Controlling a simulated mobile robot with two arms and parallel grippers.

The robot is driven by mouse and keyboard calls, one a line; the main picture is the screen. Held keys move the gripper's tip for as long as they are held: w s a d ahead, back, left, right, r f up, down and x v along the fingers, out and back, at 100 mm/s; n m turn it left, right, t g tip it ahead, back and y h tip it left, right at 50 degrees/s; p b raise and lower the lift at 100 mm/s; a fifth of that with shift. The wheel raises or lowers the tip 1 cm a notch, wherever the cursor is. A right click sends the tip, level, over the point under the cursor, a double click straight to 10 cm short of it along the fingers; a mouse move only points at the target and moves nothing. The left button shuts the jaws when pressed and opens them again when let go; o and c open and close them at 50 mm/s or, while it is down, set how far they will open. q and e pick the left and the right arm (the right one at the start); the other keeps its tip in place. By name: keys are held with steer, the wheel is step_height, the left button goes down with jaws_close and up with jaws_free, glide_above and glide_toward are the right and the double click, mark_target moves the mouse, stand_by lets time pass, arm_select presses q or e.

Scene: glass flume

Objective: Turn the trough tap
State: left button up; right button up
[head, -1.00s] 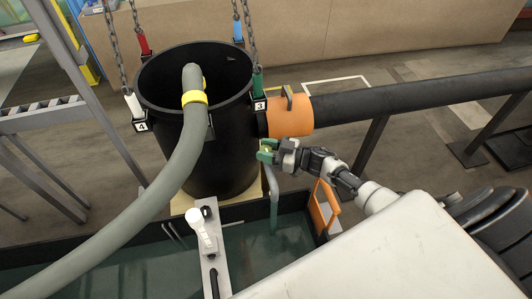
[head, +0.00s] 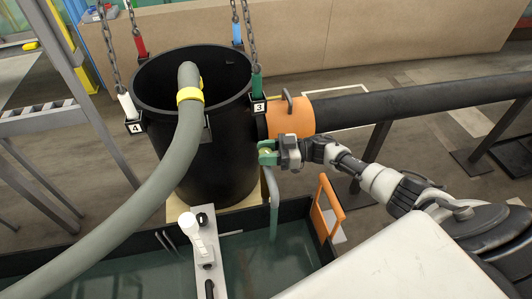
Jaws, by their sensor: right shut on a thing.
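The trough tap (head: 267,157) is a small green fitting with a pale yellow part, low on the right side of the black tub (head: 215,160). A grey-green spout pipe (head: 273,200) runs down below it into the dark trough (head: 262,265). My right gripper (head: 279,153) comes in from the right and is shut on the tap; its fingers and the tap's handle partly overlap, so the handle's exact angle is hard to tell. My left gripper is not in view.
A thick grey hose (head: 135,210) with a yellow band curves into the tub. Chains hold the tub's rim. An orange collar (head: 290,118) joins a black pipe (head: 420,97) above my right arm. A white-handled fitting (head: 194,226) and an orange frame (head: 327,210) stand at the trough.

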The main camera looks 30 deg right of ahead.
steer(key=o, duration=0.9)
steer(key=shift+a, duration=0.1)
steer(key=b+v, duration=0.2)
steer(key=v, duration=0.8)
steer(key=shift+s+d, duration=0.15)
steer(key=shift+d, duration=0.2)
